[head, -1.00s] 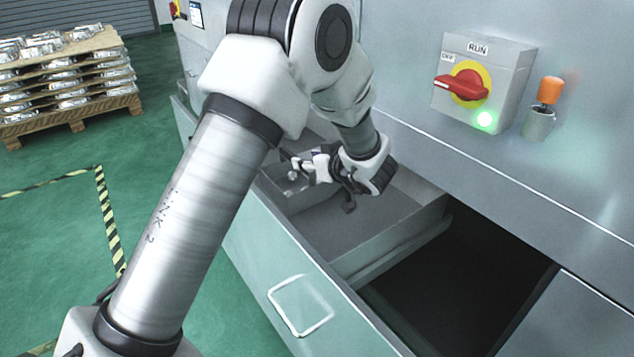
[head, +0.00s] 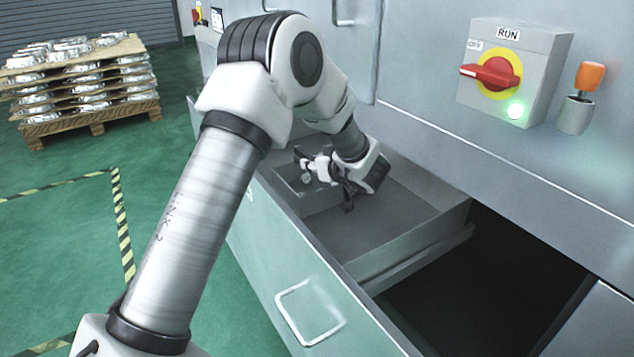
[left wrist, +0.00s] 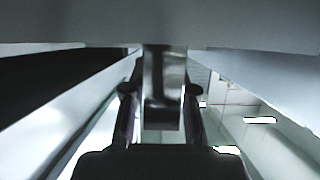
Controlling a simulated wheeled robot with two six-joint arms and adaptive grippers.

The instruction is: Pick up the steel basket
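The open drawer (head: 345,345) of the grey machine holds a grey metal inner bin. My left gripper (head: 312,166) is inside the drawer, low over its far left part. A small pale metal, box-like part (head: 296,187), perhaps the steel basket, lies just below the fingers. My arm and gripper hide much of it. In the left wrist view my left gripper (left wrist: 161,100) has a shiny metal strip (left wrist: 165,72) between its dark fingers. I cannot tell whether the fingers press on it. My right gripper is not in view.
The machine's front wall, with a red rotary switch (head: 491,73) and an orange-topped knob (head: 588,80), rises close to my arm. A dark opening (head: 480,285) lies right of the bin. A pallet of castings (head: 88,85) stands back left.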

